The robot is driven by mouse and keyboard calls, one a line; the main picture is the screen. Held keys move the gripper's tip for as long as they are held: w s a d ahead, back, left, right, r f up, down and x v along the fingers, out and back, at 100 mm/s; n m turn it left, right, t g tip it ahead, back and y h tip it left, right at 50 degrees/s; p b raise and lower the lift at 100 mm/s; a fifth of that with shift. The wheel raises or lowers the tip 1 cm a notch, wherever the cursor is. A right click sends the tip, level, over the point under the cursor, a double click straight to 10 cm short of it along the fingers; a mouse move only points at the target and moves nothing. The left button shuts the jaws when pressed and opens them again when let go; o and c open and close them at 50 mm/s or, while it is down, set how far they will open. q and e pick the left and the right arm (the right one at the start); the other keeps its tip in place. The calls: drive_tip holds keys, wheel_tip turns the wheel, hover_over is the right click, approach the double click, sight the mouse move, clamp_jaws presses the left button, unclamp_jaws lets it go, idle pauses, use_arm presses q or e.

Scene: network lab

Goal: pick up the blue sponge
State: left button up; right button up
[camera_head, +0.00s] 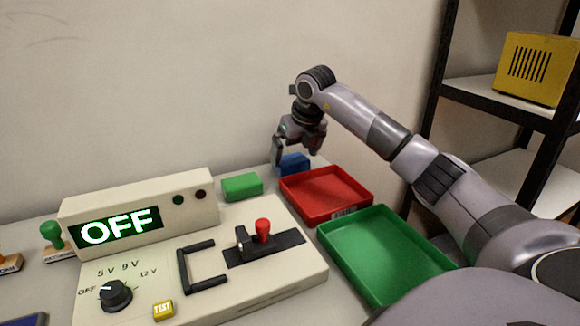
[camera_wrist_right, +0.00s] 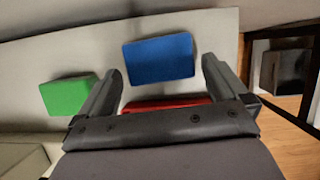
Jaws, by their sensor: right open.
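The blue sponge (camera_head: 293,163) is a small blue block on the table near the wall, behind the red tray. My right gripper (camera_head: 294,160) is just above and in front of it and hides part of it in the head view. In the right wrist view the sponge (camera_wrist_right: 158,60) shows whole, ahead of and between the fingertips. My right gripper (camera_wrist_right: 161,77) is open and empty, with a finger at each side, and I see no contact with the sponge. My left gripper is not in view.
A green block (camera_head: 242,186) lies left of the sponge. The red tray (camera_head: 335,213) and green tray (camera_head: 400,285) are empty. A control box with an OFF display (camera_head: 205,208) fills the table's left. A black-framed shelf (camera_head: 500,98) with a yellow box (camera_head: 535,70) stands at right.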

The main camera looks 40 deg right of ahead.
drive_tip(key=x, duration=0.2)
drive_tip(key=shift+w+f, duration=0.15)
drive_tip(key=shift+f, duration=0.2)
drive_tip(key=shift+w+f, duration=0.1)
drive_tip(key=shift+f, duration=0.1)
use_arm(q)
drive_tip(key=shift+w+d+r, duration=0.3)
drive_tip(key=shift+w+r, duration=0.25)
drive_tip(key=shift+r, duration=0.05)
use_arm(e)
drive_tip(key=c, duration=0.7)
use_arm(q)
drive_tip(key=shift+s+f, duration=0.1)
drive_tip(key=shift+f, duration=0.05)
use_arm(e)
drive_tip(key=shift+o, duration=0.2)
drive_tip(key=shift+r, duration=0.15)
drive_tip(key=shift+r, duration=0.6)
wheel_tip(320, 180, up, 11)
drive_tip(key=p, duration=0.3)
wheel_tip(320, 180, up, 6)
drive_tip(key=p, duration=0.2)
hover_over(293, 160)
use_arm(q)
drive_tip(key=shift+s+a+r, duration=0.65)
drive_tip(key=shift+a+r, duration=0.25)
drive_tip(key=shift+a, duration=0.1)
use_arm(e)
drive_tip(key=shift+r, duration=0.8)
